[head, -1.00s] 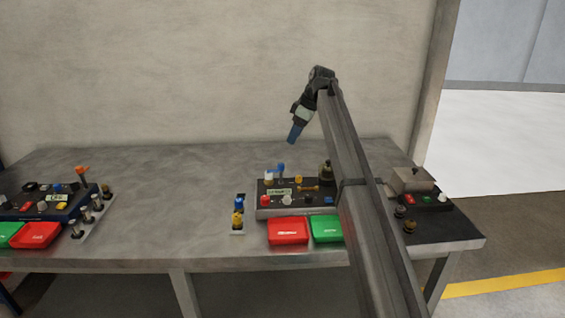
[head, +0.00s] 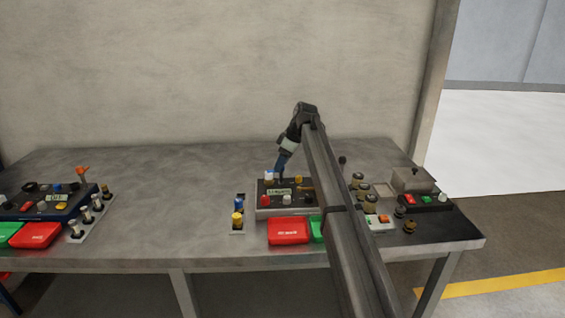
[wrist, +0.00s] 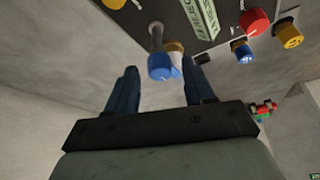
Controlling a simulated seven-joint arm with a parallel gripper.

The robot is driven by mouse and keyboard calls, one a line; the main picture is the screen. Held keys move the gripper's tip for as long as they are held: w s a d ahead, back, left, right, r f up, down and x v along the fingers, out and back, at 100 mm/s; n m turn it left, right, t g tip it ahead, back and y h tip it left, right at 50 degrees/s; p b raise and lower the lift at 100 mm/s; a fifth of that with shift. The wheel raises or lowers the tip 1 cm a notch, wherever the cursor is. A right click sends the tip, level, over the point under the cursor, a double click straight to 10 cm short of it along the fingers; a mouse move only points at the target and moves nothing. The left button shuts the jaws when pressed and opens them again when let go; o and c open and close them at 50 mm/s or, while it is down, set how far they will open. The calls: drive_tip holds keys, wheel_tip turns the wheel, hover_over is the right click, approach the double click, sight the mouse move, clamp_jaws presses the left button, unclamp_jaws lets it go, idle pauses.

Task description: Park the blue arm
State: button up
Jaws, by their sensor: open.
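The blue arm (wrist: 160,66) is a lever with a grey shaft and a blue cap, rising from the dark control panel (head: 315,207) on the bench. In the wrist view its cap lies between my two blue fingers, with a gap on both sides. My gripper (head: 281,174) is open and points down over the panel's back left part. It also shows in the wrist view (wrist: 163,80), with nothing held. In the head view the fingers hide the blue arm. Contact between fingers and lever does not show.
Red box (head: 288,231) sits in front. A second panel (head: 45,207) stands far left.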

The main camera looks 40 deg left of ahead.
drive_tip(key=shift+c, duration=0.3)
clamp_jaws()
drive_tip(key=shift+m, duration=0.4)
drive_tip(key=m, duration=0.1)
drive_tip(key=m+t, duration=0.1)
drive_tip(key=m, duration=0.1)
drive_tip(key=shift+s+y, duration=0.2)
drive_tip(key=shift+y, duration=0.1)
drive_tip(key=m+t, duration=0.2)
drive_tip(key=m, duration=0.3)
drive_tip(key=shift+s, duration=0.15)
drive_tip(key=m+t, duration=0.1)
drive_tip(key=m, duration=0.1)
drive_tip(key=m+h, duration=0.1)
drive_tip(key=m, duration=0.1)
drive_tip(key=shift+a+m+t+h, duration=0.1)
drive_tip(key=shift+m+t+h, duration=0.2)
drive_tip(key=shift+m+t, duration=0.1)
drive_tip(key=m+h, duration=0.1)
drive_tip(key=m, duration=0.3)
drive_tip(key=shift+s+a+t, duration=0.1)
drive_tip(key=shift+t, duration=0.3)
